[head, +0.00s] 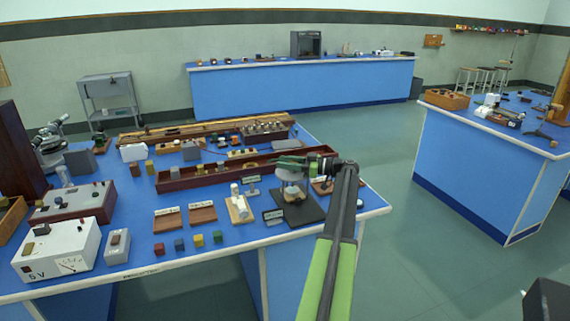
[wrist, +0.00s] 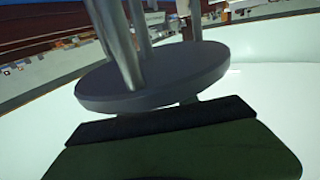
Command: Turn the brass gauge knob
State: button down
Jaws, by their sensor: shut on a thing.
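My gripper (head: 288,163), green and dark, is at the top of a small instrument (head: 292,191) that stands on a dark square base (head: 302,211) near the right end of the near bench. In the wrist view, a green jaw with a dark edge (wrist: 165,121) lies close below a grey disc (wrist: 155,77), from which metal posts rise. The jaws are shut on a small part at the instrument's top, which they hide. It appears to be the brass gauge knob, but no brass surface shows clearly and I cannot tell its angle.
A small labelled stand (head: 273,216) and a wooden board with a white piece (head: 239,208) are close on the left. A long dark-red tray (head: 215,174) lies behind. Coloured cubes (head: 198,240) sit near the front edge. The floor (head: 400,200) to the right is clear.

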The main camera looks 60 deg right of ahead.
jog(key=c, duration=0.9)
grip_release()
jog(key=shift+w, duration=0.1)
jog(key=shift+c, duration=0.2)
jog(key=v, duration=1.7)
jog(key=shift+s, duration=0.2)
